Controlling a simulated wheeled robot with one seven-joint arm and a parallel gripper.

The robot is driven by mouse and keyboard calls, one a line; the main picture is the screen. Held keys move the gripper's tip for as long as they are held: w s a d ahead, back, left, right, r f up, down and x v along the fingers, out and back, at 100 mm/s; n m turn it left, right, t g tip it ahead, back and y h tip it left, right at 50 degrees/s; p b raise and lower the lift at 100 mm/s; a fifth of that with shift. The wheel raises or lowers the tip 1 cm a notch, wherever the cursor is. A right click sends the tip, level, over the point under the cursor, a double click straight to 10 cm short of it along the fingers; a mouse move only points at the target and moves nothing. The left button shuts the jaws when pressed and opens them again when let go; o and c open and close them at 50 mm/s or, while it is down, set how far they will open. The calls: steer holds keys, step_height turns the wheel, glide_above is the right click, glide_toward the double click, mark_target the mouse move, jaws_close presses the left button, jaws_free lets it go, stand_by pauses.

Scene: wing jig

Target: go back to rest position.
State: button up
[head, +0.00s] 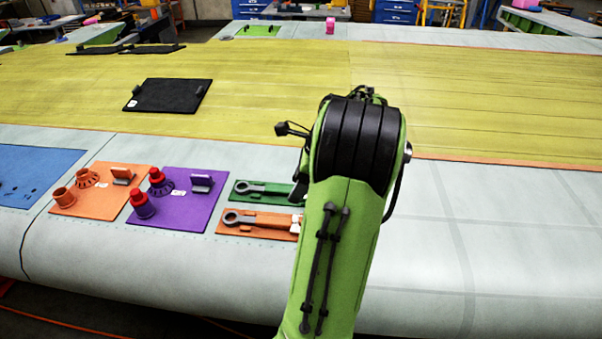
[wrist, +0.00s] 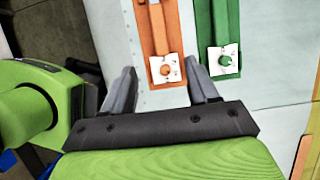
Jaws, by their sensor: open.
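My gripper (wrist: 162,90) shows in the wrist view with its two grey fingers spread apart and nothing between them. It is over the wing's pale surface near the lower ends of an orange tool board (wrist: 172,28) and a green tool board (wrist: 233,28). In the head view my green arm rises at the centre and hides the gripper. The orange tool board (head: 284,231) and the green tool board (head: 277,199) each hold a wrench there, and my arm covers their right ends.
A purple board (head: 202,218) and an orange board (head: 75,204) with red and orange parts lie to the left. A blue mat (head: 35,170) is at the far left. A black board (head: 180,95) lies on the yellow-green panel (head: 480,100). The wing surface right of my arm is clear.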

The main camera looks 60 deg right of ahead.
steer(key=shift+v, duration=0.95)
steer(key=w+a+r+n+h+b, duration=0.1)
steer(key=w+a+r+n, duration=0.15)
steer(key=a+n, duration=0.6)
steer(key=w+a+r+n+h+b, duration=0.15)
steer(key=w+a+n, duration=0.35)
steer(key=a, duration=0.7)
steer(key=s+a+f+n+t+b, duration=0.1)
steer(key=s+a+f+n+b, duration=0.1)
steer(key=s+a+n, duration=0.8)
steer(key=a+f+n, duration=0.1)
steer(key=a+n, duration=0.1)
steer(key=n, duration=0.6)
steer(key=shift+s+a+f+t+y+b, duration=0.3)
steer(key=shift+s+a+f+y+b, duration=0.05)
steer(key=shift+s, duration=0.05)
